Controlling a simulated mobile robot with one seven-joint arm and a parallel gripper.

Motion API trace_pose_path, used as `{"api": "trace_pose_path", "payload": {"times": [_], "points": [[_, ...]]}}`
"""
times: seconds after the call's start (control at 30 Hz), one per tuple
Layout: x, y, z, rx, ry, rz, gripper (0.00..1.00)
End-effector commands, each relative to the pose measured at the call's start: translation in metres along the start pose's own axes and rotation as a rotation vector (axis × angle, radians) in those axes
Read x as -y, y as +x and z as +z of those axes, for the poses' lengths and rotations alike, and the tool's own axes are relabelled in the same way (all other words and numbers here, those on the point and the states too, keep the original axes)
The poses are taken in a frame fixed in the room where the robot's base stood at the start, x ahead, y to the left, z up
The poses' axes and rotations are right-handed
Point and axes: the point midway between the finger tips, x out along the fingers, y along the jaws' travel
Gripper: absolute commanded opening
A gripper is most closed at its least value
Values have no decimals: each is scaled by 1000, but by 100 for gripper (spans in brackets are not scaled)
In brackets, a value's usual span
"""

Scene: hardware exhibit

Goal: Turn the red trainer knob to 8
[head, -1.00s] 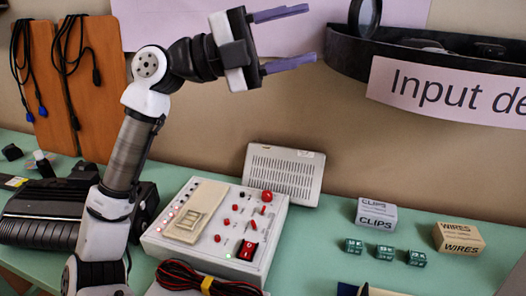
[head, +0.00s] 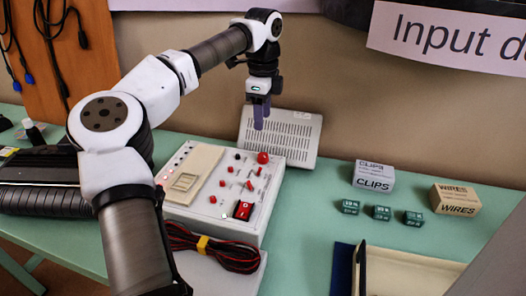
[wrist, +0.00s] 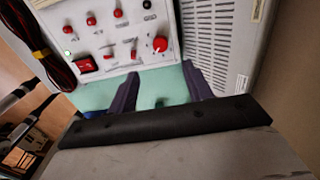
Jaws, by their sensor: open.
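The white trainer box (head: 230,222) stands on the green table with several small red controls on its top. Its largest round red knob (head: 263,157) is at the box's back right corner; it also shows in the wrist view (wrist: 160,44). My gripper (head: 261,124) points down above that corner, its purple fingers apart from the knob. In the wrist view my gripper (wrist: 160,72) is open and empty, and the knob lies just beyond the gap between the fingertips. I cannot read any scale around the knob.
A slotted grey-white unit (head: 290,138) leans behind the box, close to my fingers. A red-and-black cable bundle (head: 215,247) lies in front. CLIPS (head: 373,176) and WIRES (head: 455,199) boxes and small green blocks (head: 381,213) stand at right. Green table between is free.

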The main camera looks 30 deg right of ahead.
Motion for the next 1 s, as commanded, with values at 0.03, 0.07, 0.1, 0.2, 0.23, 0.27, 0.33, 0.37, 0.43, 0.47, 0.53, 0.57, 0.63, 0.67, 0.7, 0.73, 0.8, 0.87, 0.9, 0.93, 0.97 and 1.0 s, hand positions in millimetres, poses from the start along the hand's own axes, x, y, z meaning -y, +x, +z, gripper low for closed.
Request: {"api": "trace_pose_path", "payload": {"times": [0.03, 0.07, 0.1, 0.2, 0.23, 0.27, 0.33, 0.37, 0.43, 0.47, 0.53, 0.57, 0.63, 0.67, 0.7, 0.73, 0.8, 0.87, 0.9, 0.93, 0.97, 1.0], "points": [[-1, 10, 0, -3, 2, 3, 50], [-1, 16, 0, -3, 2, 4, 50], [-1, 25, 0, -4, 3, 4, 50], [-1, 47, -1, -6, 4, 3, 50], [-1, 53, -1, -6, 4, 4, 50], [-1, 60, -1, -6, 5, 4, 50], [-1, 74, -2, -6, 6, 3, 50], [-1, 79, -2, -6, 6, 3, 50], [-1, 91, -2, -6, 5, 2, 50], [-1, 96, -2, -6, 4, 2, 50], [-1, 104, -2, -7, 4, 1, 50], [0, 107, -2, -7, 5, 1, 50], [0, 113, -2, -6, 5, 0, 50], [0, 114, -2, -5, 5, 0, 50], [0, 116, -2, -5, 5, -1, 50], [0, 117, -2, -5, 5, -1, 50], [0, 118, -2, -6, 5, -2, 50], [0, 118, -2, -6, 5, -2, 50], [0, 118, -2, -6, 5, -2, 50], [0, 118, -2, -6, 5, -2, 50], [0, 118, -2, -6, 5, -2, 50], [0, 118, -2, -6, 5, -1, 50]]}}
